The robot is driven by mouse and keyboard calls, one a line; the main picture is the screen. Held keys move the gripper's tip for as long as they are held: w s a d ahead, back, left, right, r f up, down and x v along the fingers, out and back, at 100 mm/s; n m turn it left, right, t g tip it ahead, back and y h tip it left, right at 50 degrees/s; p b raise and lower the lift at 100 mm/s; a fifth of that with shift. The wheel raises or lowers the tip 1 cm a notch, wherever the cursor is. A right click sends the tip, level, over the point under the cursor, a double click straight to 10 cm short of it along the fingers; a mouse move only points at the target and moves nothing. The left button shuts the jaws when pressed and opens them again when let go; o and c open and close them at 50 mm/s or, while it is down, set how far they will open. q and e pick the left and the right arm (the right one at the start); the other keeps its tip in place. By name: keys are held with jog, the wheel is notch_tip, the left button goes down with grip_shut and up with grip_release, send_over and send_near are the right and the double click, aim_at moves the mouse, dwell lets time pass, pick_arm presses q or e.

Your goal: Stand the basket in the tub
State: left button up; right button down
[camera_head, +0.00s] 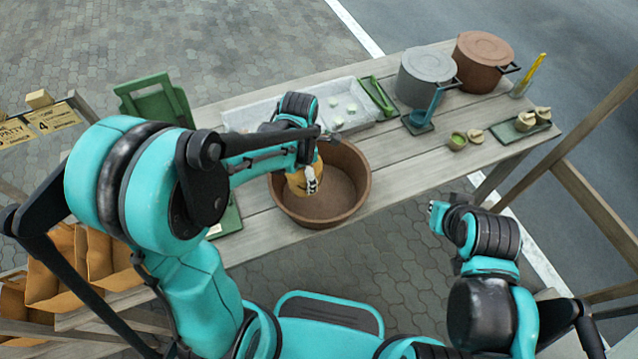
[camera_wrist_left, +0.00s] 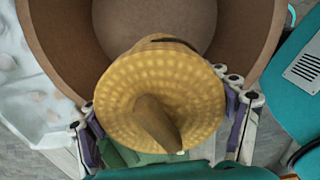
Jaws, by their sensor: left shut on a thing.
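The basket is a yellow-orange, round woven thing; it shows in the head view (camera_head: 298,184) and large in the left wrist view (camera_wrist_left: 185,95). My left gripper (camera_head: 310,178) is shut on the basket, with fingers at both its sides in the wrist view. The tub is a wide, round brown bowl (camera_head: 352,200) on the table, also behind the basket in the wrist view (camera_wrist_left: 60,45). The basket is over the left part of the tub's opening; whether it touches the floor is unclear. My right gripper (camera_head: 438,212) is off the table's front edge, its jaws too small to judge.
A pale tray (camera_head: 262,112) with small pieces lies behind the tub. A grey pot (camera_head: 426,78) and a brown pot (camera_head: 484,62) stand at the back right. A green chair-like stand (camera_head: 150,98) is at left. Bare planks (camera_head: 410,165) lie right of the tub.

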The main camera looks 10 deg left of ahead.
pick_arm(q)
notch_tip(320, 180, down, 10)
jog(key=b, duration=0.3)
jog(key=shift+r+b, duration=0.2)
jog(key=shift+b, duration=0.2)
jog(key=shift+f, duration=0.1)
jog(key=o, duration=1.1)
jog(key=shift+o, duration=0.2)
